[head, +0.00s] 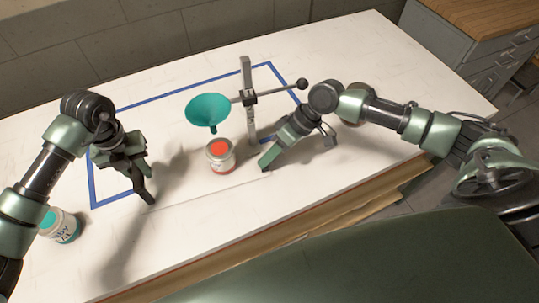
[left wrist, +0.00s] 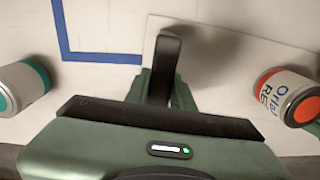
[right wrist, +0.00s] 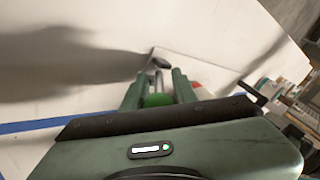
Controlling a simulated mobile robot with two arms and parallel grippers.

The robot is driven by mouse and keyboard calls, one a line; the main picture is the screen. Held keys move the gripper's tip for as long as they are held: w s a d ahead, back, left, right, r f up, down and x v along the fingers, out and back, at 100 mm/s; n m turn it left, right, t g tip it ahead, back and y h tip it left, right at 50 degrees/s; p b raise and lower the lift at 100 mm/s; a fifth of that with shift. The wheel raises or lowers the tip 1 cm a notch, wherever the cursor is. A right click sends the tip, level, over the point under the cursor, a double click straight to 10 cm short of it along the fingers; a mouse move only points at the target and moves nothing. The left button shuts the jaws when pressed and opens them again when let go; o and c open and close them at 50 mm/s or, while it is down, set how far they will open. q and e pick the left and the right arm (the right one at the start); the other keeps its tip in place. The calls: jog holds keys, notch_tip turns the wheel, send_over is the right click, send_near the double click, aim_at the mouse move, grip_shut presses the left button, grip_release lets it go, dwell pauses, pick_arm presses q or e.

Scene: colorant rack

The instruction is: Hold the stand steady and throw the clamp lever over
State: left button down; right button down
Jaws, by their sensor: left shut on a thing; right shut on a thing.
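The stand (head: 247,67) is a grey upright post on a thin pale base plate. A crossbar with a black ball (head: 302,84) at its right end carries a teal funnel (head: 208,107). My left gripper (head: 147,193) is low at the plate's left front corner. It is shut on a dark upright part of the stand (left wrist: 168,50). My right gripper (head: 267,160) is low by the plate's right front. The fingers and palm hide most of the lever.
A can with a red top (head: 219,152) stands below the funnel, its label partly readable in the left wrist view (left wrist: 285,95). A teal-topped can (head: 64,227) stands at the left front. Blue tape (head: 92,185) outlines an area on the white table (head: 350,40).

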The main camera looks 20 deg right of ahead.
pick_arm(q)
jog(key=shift+a, duration=0.15)
pick_arm(e)
jog(key=shift+s+d+f, duration=0.1)
jog(key=shift+d+f, duration=0.1)
pick_arm(q)
jog(key=shift+w, duration=0.1)
pick_arm(e)
jog(key=c, duration=1.1)
grip_release()
jog(key=shift+r, duration=0.1)
jog(key=shift+a, duration=0.15)
pick_arm(q)
jog(key=shift+d, duration=0.2)
pick_arm(e)
jog(key=w+v, duration=0.1)
jog(key=v, duration=1.1)
jog(key=shift+s, duration=0.4)
pick_arm(q)
jog(key=c, duration=1.1)
grip_release()
